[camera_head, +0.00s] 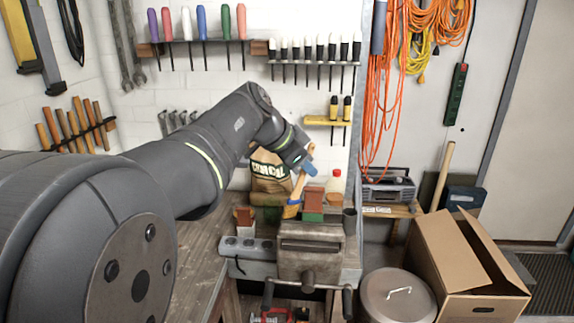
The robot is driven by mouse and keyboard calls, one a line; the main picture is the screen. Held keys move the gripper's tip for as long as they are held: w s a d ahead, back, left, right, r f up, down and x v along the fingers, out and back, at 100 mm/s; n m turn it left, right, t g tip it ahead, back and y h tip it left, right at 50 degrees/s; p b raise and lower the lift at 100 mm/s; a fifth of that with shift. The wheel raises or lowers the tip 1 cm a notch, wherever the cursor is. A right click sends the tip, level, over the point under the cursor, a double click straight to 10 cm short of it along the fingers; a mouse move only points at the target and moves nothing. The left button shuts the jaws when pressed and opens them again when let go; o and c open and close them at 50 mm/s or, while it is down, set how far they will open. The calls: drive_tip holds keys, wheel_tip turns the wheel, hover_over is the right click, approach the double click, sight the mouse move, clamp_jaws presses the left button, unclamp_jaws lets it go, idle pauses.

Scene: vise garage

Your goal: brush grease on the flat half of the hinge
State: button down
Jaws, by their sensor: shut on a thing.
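My gripper (305,167) is above the back of the workbench, shut on a brush (299,184) with a light wooden handle. The brush hangs down and slightly tilted, with a blue part near its lower end (291,211). Its lower end is behind the grey vise (310,246), and I cannot tell whether it touches anything. I cannot make out the hinge or its flat half. No grease is clearly visible; a small dark container (350,220) stands to the right of the brush.
A red-brown and green block (313,204) is close right of the brush. A paper sack (268,172) and a red-capped bottle (336,182) stand behind. An open cardboard box (465,265) is at right.

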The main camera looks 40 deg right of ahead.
drive_tip(key=w+a, duration=0.3)
drive_tip(key=shift+w+f, duration=0.1)
idle(0.4)
wheel_tip(320, 180, up, 6)
idle(0.7)
wheel_tip(320, 180, up, 3)
idle(0.6)
